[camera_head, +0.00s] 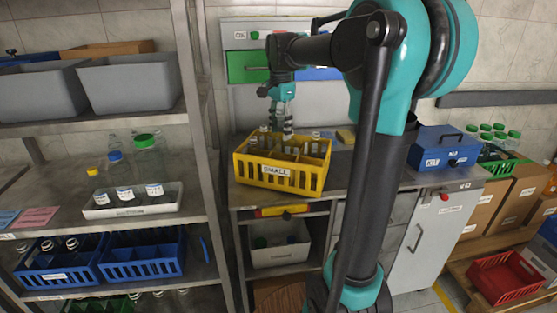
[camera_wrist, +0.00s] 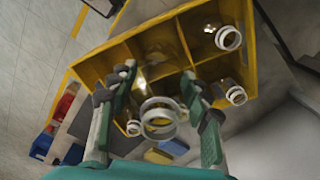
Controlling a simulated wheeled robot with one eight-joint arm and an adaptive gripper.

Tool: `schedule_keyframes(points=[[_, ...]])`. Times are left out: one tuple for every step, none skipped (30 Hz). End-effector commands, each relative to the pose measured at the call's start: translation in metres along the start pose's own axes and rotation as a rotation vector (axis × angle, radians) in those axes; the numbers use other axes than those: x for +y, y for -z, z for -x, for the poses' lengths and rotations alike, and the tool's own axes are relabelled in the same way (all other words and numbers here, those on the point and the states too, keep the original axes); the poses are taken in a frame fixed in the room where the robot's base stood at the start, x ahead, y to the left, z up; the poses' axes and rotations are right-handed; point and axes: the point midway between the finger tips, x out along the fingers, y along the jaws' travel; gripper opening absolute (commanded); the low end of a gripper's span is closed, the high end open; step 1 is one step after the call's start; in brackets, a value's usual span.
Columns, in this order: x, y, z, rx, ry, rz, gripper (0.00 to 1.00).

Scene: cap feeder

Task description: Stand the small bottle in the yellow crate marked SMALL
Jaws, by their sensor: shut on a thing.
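The yellow crate marked SMALL (camera_head: 305,183) stands on the bench in the head view and fills much of the wrist view (camera_wrist: 98,67). It is divided into compartments, and several clear bottles stand in it. My gripper (camera_head: 284,122) is above the crate's back middle part, pointing down. In the wrist view my gripper (camera_wrist: 160,105) is shut on a small clear bottle (camera_wrist: 158,120), whose ring-shaped mouth shows between the fingers. The held bottle's lower part is over or inside a compartment; I cannot tell whether it touches the floor.
In the wrist view, other bottles are at the upper right (camera_wrist: 229,38), right (camera_wrist: 236,95) and near the left finger (camera_wrist: 133,127). A blue box (camera_head: 440,149) is right of the crate. A metal shelf (camera_head: 200,130) stands at the left.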

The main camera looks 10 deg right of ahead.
Motion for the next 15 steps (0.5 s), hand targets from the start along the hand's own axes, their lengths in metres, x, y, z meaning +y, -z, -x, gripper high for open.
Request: schedule_keyframes(points=[[-0.001,0.0,-0.013,0.0,0.0,0.0,0.33],[-0.001,0.0,-0.021,0.0,0.0,0.0,0.33],[0.0,0.0,-0.03,0.0,0.0,0.0,0.33],[0.0,0.0,-0.036,0.0,0.0,0.0,0.33],[0.0,0.0,-0.043,0.0,0.0,0.0,0.33],[0.0,0.0,-0.05,0.0,0.0,0.0,0.33],[0.0,0.0,-0.055,0.0,0.0,0.0,0.33],[0.0,0.0,-0.059,0.0,0.0,0.0,0.33],[0.0,0.0,-0.064,0.0,0.0,0.0,0.33],[-0.001,0.0,-0.066,0.0,0.0,0.0,0.33],[-0.001,0.0,-0.068,0.0,0.0,0.0,0.33],[0.0,0.0,-0.07,0.0,0.0,0.0,0.33],[0.0,0.0,-0.072,0.0,0.0,0.0,0.33],[0.0,0.0,-0.074,0.0,0.0,0.0,0.33],[0.0,0.0,-0.078,0.0,0.0,0.0,0.33]])
